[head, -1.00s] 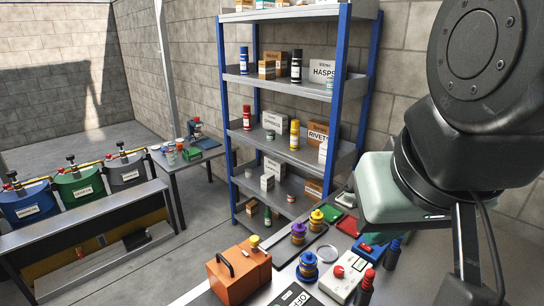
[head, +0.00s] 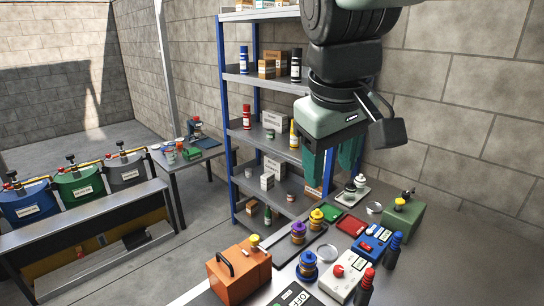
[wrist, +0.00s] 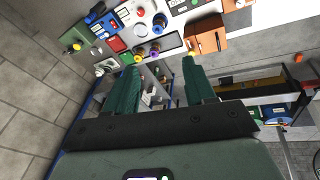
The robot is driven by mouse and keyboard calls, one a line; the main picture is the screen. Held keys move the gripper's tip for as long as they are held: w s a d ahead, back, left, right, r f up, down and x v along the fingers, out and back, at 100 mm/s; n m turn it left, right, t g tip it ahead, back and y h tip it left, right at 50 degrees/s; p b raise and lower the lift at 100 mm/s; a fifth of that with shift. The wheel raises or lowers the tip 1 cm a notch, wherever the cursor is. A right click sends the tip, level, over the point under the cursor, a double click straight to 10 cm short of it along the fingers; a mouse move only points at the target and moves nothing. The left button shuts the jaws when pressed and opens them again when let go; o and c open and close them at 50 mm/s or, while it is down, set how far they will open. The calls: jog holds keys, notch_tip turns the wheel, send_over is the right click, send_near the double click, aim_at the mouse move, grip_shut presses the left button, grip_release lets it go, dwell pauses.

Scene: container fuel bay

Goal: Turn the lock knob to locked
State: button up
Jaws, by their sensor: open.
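Several knobs show on the bench, and I cannot tell which one is the lock knob. A white box with a red knob (head: 339,271) stands at the front of the bench. A green box with a yellow knob (head: 400,205) is at the back right. An orange box with a yellow knob (head: 254,240) is at the left end. My gripper (head: 332,175) hangs above the back of the bench, fingers down, open and empty. In the wrist view its two green fingers (wrist: 163,68) are apart, with the bench items beyond them. No knob is between the fingers.
Shelving (head: 226,120) rises behind. Drums (head: 76,186) stand far left.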

jog(key=w+a+f+n+g, duration=0.1)
jog(key=w+a+f+n, duration=0.25)
jog(key=w, duration=0.35)
jog(key=n+g+h, duration=0.2)
jog(key=n, duration=0.3)
send_over(254, 237)
jog(key=s+d, duration=0.1)
jog(key=s, duration=0.2)
jog(key=a+f+x, duration=0.1)
jog(key=a+x, duration=0.1)
jog(key=x, duration=0.7)
jog(key=w+a+f+n+h, duration=0.2)
jog(key=w+a+f+n, duration=0.15)
jog(key=a+f, duration=0.45)
jog(key=x, duration=0.8)
jog(key=s+d+x, duration=0.1)
jog(key=x, duration=0.4)
jog(key=shift+r, duration=0.15)
grip_shut()
